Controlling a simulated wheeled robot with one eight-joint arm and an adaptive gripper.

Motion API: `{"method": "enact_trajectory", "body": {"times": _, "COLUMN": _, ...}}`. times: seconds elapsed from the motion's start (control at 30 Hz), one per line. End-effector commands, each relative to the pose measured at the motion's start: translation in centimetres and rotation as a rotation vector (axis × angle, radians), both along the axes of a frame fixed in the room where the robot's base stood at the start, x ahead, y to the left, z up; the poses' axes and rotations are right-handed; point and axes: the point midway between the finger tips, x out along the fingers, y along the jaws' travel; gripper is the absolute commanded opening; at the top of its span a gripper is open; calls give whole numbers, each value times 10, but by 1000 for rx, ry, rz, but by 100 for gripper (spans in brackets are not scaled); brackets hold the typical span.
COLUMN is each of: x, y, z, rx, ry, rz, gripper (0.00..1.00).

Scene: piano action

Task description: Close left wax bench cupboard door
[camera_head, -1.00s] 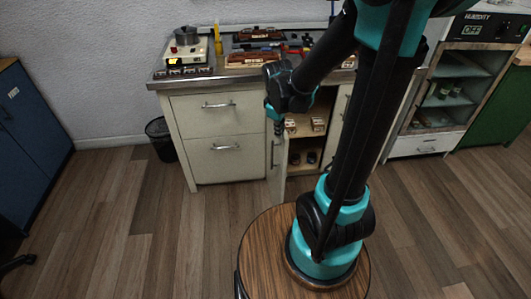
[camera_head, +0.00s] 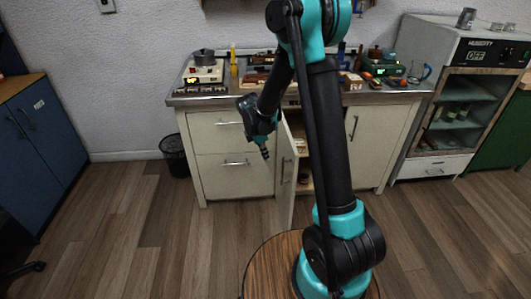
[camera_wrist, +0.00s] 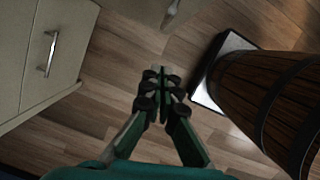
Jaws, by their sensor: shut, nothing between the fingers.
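The left wax bench cupboard door (camera_head: 287,178) is cream and stands open, swung out toward me, with a handle on its face. In the wrist view, a cream panel with a handle (camera_wrist: 172,12) at the top edge looks like this door. The opening (camera_head: 303,160) behind it shows shelves with small items, partly hidden by my arm. My gripper (camera_head: 265,153) is just left of the door, pointing down, in front of the drawers. Its fingers (camera_wrist: 160,78) are shut and empty, apart from the panel in the wrist view.
Two drawers (camera_head: 222,150) are left of the cupboard, and the closed right door (camera_head: 362,145) is right of it. Tools and a hot plate (camera_head: 204,72) crowd the bench top. A black bin (camera_head: 174,155) stands at left. The floor in front is open.

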Motion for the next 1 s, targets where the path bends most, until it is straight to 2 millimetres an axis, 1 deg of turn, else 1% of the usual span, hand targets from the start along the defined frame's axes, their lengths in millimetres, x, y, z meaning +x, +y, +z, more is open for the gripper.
{"method": "enact_trajectory", "body": {"times": 0.03, "x": 1, "y": -2, "z": -10, "rx": 0, "ry": 0, "rz": -1, "gripper": 0}}
{"method": "enact_trajectory", "body": {"times": 0.1, "x": 2, "y": -5, "z": -22, "rx": 0, "ry": 0, "rz": -2, "gripper": 0}}
{"method": "enact_trajectory", "body": {"times": 0.33, "x": 4, "y": -15, "z": -58, "rx": 0, "ry": -1, "rz": -3, "gripper": 0}}
{"method": "enact_trajectory", "body": {"times": 0.43, "x": 7, "y": -33, "z": -55, "rx": 0, "ry": 0, "rz": -6, "gripper": 0}}
{"method": "enact_trajectory", "body": {"times": 0.6, "x": 12, "y": -48, "z": -55, "rx": 0, "ry": -1, "rz": -4, "gripper": 0}}
{"method": "enact_trajectory", "body": {"times": 0.73, "x": 13, "y": -52, "z": -54, "rx": 0, "ry": -1, "rz": -2, "gripper": 0}}
{"method": "enact_trajectory", "body": {"times": 1.0, "x": 13, "y": -52, "z": -54, "rx": 0, "ry": -1, "rz": -2, "gripper": 0}}
